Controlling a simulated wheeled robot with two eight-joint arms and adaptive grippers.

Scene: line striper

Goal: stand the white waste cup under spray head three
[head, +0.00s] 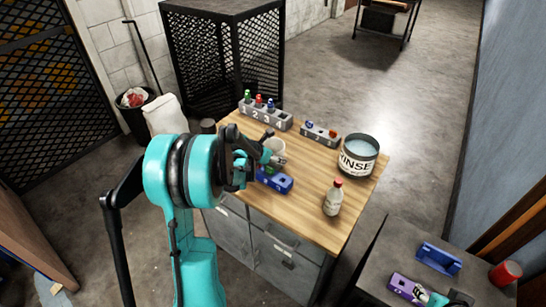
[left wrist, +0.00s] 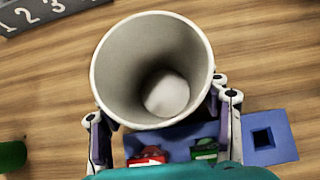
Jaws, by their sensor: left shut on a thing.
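The white waste cup (head: 276,147) is in my left gripper (head: 262,158) above the wooden worktop; in the left wrist view the empty cup (left wrist: 155,65) opens toward the camera between both fingers. A blue block (head: 277,182) lies just below and in front; in the left wrist view the block (left wrist: 280,150) has a square hole and carries a red part and a green part. A grey rack numbered 1 to 4 (head: 265,117) stands at the back with green, red and blue tops. I cannot tell which part is spray head three.
A RINSE tub (head: 358,156) stands at the right edge of the worktop (head: 310,205), with a red-capped bottle (head: 333,198) in front. A small grey block (head: 320,135) sits behind. A side table holds a purple block (head: 405,287), blue block (head: 438,258) and red cylinder (head: 505,273).

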